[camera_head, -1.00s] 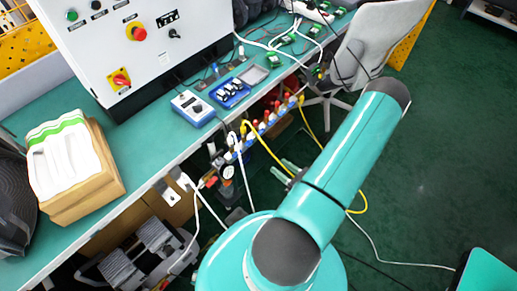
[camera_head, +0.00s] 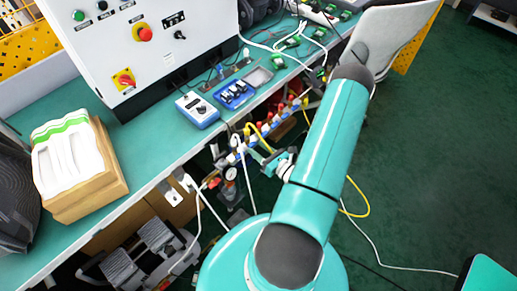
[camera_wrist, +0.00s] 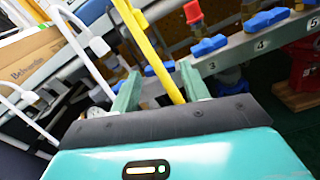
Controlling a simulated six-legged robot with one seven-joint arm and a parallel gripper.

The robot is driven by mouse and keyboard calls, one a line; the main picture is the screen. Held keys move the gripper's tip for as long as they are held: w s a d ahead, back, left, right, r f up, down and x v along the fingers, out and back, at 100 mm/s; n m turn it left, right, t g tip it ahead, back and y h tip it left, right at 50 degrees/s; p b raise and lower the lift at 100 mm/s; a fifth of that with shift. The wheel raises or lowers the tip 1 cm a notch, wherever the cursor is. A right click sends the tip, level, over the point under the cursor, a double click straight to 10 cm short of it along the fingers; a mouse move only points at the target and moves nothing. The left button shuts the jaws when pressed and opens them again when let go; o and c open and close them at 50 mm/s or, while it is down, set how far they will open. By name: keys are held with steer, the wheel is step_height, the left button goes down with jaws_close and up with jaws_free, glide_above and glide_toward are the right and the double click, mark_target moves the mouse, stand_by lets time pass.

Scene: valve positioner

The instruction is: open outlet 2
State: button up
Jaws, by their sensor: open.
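The outlet manifold is a grey bar (camera_wrist: 232,54) with numbered outlets and blue handles. In the wrist view the labels 3, 4 and 5 show, with a blue handle at outlet 3 (camera_wrist: 208,46) and another at outlet 4 (camera_wrist: 266,20). No label 2 can be read; that stretch of the bar lies behind my fingers and a yellow hose (camera_wrist: 158,55). My gripper (camera_wrist: 160,76) is open, its two teal fingers pointing at the bar left of outlet 3. The yellow hose passes between them in the picture; contact cannot be told. In the head view my gripper (camera_head: 264,158) is beside the manifold, below the bench edge.
A teal bench (camera_head: 150,140) with a control cabinet (camera_head: 140,45) and a blue-white box (camera_head: 197,110) stands above the manifold. White hoses (camera_wrist: 85,55) hang at left in the wrist view. An office chair (camera_head: 385,35) stands behind my arm. The floor at right is mostly clear.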

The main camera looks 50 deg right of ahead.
steer(key=shift+w, duration=0.25)
steer(key=c, duration=0.7)
